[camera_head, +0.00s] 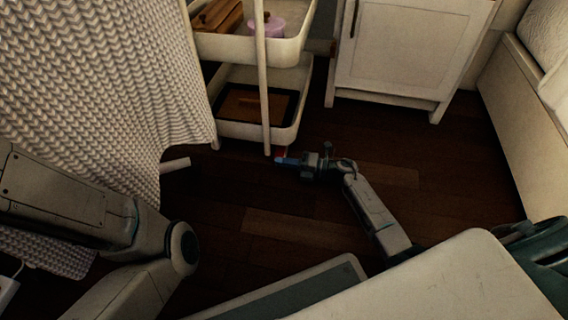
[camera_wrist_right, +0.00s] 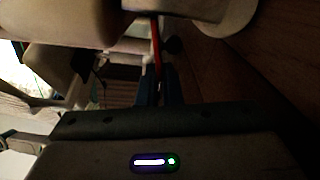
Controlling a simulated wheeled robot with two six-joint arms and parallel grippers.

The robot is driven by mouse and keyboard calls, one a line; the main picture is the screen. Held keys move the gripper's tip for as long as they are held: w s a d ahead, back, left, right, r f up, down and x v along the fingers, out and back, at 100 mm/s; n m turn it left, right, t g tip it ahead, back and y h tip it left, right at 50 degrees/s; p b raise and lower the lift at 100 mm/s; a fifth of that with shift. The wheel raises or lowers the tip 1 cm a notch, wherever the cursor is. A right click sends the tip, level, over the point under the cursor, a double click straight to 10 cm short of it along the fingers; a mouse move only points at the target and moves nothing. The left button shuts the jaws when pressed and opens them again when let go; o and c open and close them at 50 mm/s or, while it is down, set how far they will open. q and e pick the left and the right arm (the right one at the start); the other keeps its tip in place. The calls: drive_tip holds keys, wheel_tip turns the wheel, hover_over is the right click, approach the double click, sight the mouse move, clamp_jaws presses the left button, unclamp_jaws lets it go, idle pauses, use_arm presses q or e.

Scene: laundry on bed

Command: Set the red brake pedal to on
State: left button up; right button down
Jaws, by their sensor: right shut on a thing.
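The cart's lower tray holds a dark framed board (camera_head: 246,107); its upper tray holds a pink pot (camera_head: 267,27) and wooden items. A white knitted cloth (camera_head: 110,90) hangs at left. A white cabinet (camera_head: 408,50) stands behind right.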

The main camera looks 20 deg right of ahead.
drive_tip(key=shift+f, duration=0.1)
idle(0.3)
drive_tip(key=c, duration=1.9)
unclamp_jaws()
drive_tip(key=shift+s+d, duration=0.1)
drive_tip(key=shift+s+d+p, duration=0.15)
drive_tip(key=shift+d+p, duration=0.15)
drive_tip(key=p+v, duration=0.3)
drive_tip(key=v, duration=0.5)
drive_tip(key=shift+s+d+p, duration=0.3)
drive_tip(key=shift+s+d, duration=0.35)
drive_tip(key=shift+d, duration=0.1)
